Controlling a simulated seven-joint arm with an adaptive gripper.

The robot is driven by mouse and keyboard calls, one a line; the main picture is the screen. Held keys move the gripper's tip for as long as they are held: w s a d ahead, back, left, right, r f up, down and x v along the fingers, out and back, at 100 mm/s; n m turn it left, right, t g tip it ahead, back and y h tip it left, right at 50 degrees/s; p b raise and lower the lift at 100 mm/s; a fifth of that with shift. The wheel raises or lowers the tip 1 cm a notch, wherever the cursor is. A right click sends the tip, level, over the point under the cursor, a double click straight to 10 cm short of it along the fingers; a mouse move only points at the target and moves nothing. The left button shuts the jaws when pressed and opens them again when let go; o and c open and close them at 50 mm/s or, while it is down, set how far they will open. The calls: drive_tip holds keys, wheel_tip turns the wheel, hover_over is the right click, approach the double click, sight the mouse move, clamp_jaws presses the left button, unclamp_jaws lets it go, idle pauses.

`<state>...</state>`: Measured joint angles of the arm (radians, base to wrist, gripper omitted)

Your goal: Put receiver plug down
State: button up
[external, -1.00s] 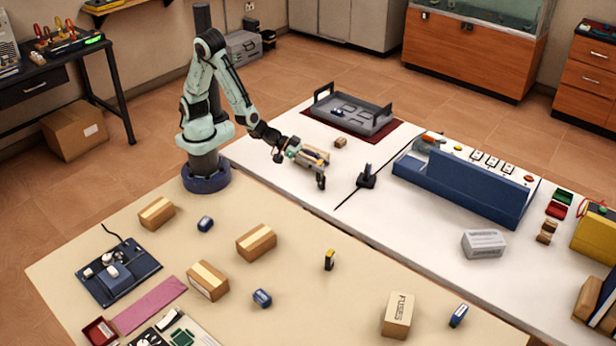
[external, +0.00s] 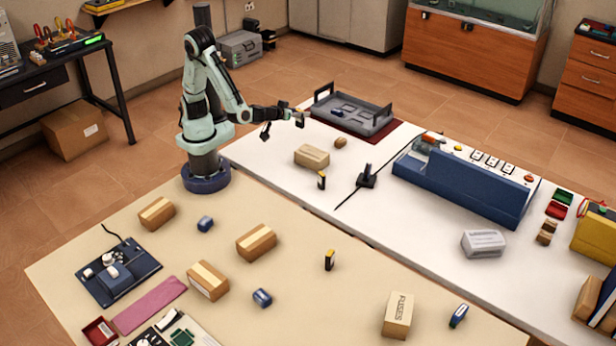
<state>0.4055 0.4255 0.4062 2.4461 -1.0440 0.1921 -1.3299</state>
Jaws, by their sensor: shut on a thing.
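My gripper (external: 290,114) is above the far left part of the white table, beyond the cardboard box (external: 312,156). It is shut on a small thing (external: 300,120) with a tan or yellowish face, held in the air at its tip. The thing is too small and partly hidden by the fingers, so I cannot tell for sure that it is the receiver plug.
A grey tray (external: 378,124) on a dark red mat is to the right of my gripper. A small brown piece (external: 340,142) and a black stand (external: 367,177) are nearby. A blue panel (external: 465,185) is farther right.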

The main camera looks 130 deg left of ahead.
wheel_tip(320, 180, down, 20)
drive_tip(key=shift+r, duration=0.1)
idle(0.6)
drive_tip(key=o, duration=0.8)
drive_tip(key=shift+o, duration=0.2)
drive_tip(key=v, duration=1.2)
drive_tip(key=s+d+r+m+h, duration=0.4)
drive_tip(key=s+r+m+h, duration=0.1)
drive_tip(key=r+m, duration=0.3)
drive_tip(key=s+d+r+m+h, duration=0.4)
drive_tip(key=s+r+m+h, duration=0.2)
drive_tip(key=r+m+h, duration=0.1)
drive_tip(key=shift+s+d+r+m+h, duration=0.2)
drive_tip(key=shift+d+r+m+h, duration=0.15)
drive_tip(key=shift+r+m, duration=0.6)
